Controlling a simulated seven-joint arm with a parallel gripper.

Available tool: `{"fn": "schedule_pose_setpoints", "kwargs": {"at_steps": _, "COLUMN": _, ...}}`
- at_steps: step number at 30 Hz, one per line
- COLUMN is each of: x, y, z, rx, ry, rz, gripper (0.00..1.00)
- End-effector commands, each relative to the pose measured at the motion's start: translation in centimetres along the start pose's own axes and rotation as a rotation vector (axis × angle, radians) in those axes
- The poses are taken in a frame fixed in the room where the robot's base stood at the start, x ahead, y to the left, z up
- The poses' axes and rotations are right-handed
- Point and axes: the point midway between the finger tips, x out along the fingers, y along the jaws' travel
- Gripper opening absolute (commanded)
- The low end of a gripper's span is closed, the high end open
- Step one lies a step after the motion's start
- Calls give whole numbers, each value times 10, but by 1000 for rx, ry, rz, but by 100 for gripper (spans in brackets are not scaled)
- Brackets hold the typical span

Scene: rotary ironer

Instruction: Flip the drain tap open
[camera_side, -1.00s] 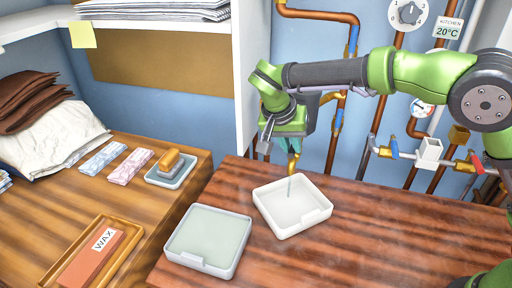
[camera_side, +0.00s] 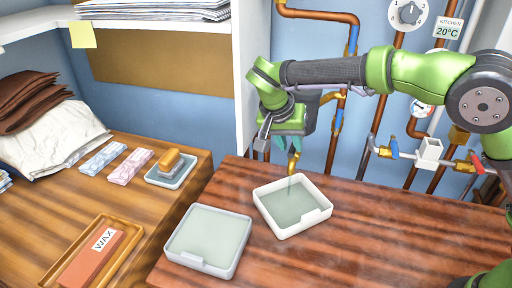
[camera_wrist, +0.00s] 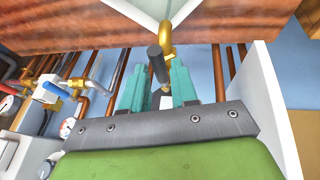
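The drain tap (camera_wrist: 166,38) is brass with a dark lever (camera_wrist: 154,62). In the side view the tap (camera_side: 292,168) hangs above the far edge of a white square tray, and a thin stream runs from it into the tray. My gripper (camera_wrist: 156,88) has teal fingers, spread apart, with the lever between and just ahead of them. I see no finger closed on the lever. In the side view my gripper (camera_side: 280,146) is right at the tap, and its fingers partly hide it. The white tray (camera_side: 322,217) holds a layer of greenish liquid.
A second white tray (camera_side: 207,267) with pale green contents sits in front on the wooden worktop (camera_side: 390,240). A white shelf panel (camera_side: 250,75) stands close left of my gripper. Copper pipes (camera_side: 338,140) and a blue valve handle (camera_side: 394,147) line the wall to the right.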

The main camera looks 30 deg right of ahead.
Motion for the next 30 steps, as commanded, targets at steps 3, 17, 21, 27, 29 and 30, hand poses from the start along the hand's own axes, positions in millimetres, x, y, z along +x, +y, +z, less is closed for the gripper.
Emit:
{"fn": "schedule_pose_setpoints", "kwargs": {"at_steps": 3, "x": -19, "y": -1, "z": 0, "rx": 1, "ry": 1, "rz": -5, "gripper": 28}}
{"fn": "schedule_pose_setpoints", "kwargs": {"at_steps": 17, "x": -124, "y": -1, "z": -1, "rx": 3, "ry": 3, "rz": -4, "gripper": 28}}
{"fn": "schedule_pose_setpoints", "kwargs": {"at_steps": 21, "x": -144, "y": -1, "z": -1, "rx": 1, "ry": 3, "rz": -2, "gripper": 28}}
{"fn": "schedule_pose_setpoints", "kwargs": {"at_steps": 27, "x": -159, "y": 0, "z": 0, "rx": 2, "ry": 1, "rz": -1, "gripper": 28}}
{"fn": "schedule_pose_setpoints", "kwargs": {"at_steps": 29, "x": -162, "y": 0, "z": 0, "rx": 1, "ry": 0, "rz": -2, "gripper": 28}}
{"fn": "schedule_pose_setpoints", "kwargs": {"at_steps": 30, "x": -163, "y": 0, "z": 0, "rx": 1, "ry": -1, "rz": -2, "gripper": 28}}
